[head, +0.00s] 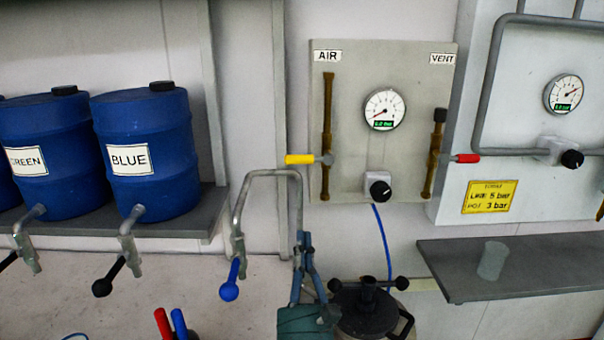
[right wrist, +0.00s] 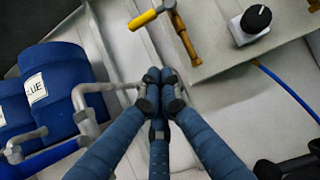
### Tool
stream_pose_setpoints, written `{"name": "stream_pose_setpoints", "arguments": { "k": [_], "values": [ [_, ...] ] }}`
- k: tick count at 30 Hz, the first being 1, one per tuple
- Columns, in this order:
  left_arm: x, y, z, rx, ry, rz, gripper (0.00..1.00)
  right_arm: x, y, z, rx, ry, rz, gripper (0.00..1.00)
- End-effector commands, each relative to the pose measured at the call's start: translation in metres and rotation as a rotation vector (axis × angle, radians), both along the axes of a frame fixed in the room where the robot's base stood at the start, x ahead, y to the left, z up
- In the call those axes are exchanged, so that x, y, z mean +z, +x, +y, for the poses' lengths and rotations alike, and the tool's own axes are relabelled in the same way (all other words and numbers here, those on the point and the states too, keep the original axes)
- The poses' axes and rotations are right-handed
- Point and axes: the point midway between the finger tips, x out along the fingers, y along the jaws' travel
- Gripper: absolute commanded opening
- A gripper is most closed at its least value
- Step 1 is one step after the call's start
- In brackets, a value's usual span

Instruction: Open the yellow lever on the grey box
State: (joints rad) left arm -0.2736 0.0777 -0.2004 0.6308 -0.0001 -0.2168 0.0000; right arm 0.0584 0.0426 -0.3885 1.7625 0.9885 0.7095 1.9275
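The grey box (head: 415,170) is a wall panel with AIR and VENT labels, a gauge and a black knob. My right gripper (head: 303,240) points upward below the lever in the head view. In the right wrist view its blue fingers (right wrist: 160,82) meet at the tips, with nothing visible between them. My left gripper is not in view.
A bent grey pipe (head: 268,172) with a blue-handled tap (head: 229,289) runs close beside or behind my right fingers; contact is unclear. Blue drums (head: 150,190) stand left. A dark lidded pot (head: 365,312) is below the box. A red lever (head: 467,158) is right.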

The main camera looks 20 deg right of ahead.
Motion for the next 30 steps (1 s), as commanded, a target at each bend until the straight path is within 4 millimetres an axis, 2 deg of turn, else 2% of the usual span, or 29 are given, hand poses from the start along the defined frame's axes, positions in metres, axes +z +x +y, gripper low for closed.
{"name": "stream_pose_setpoints", "arguments": {
  "k": [2, 4, 9, 13, 17, 24, 28, 30],
  "values": [
    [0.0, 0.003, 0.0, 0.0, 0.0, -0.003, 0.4, 0.0, 0.0, -0.001, 0.0, 0.011, -0.004, 0.0],
    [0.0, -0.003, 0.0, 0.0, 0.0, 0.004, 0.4, 0.0, 0.0, -0.001, 0.0, 0.011, -0.004, 0.0],
    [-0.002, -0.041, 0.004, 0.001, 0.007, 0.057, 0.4, 0.001, 0.0, -0.001, -0.001, 0.009, -0.003, 0.0],
    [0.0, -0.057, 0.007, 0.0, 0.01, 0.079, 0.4, 0.006, 0.004, -0.002, -0.002, 0.007, -0.005, 0.0],
    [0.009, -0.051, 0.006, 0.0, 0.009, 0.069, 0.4, 0.018, 0.018, -0.006, -0.002, 0.006, -0.007, 0.0],
    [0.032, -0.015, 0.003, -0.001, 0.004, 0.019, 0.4, 0.047, 0.059, -0.018, -0.002, 0.005, -0.006, 0.0],
    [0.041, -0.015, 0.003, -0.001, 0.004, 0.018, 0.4, 0.061, 0.081, -0.024, -0.002, 0.005, -0.006, 0.0],
    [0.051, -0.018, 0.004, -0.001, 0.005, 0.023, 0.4, 0.074, 0.083, -0.025, -0.001, 0.007, -0.005, 0.0]
  ]
}}
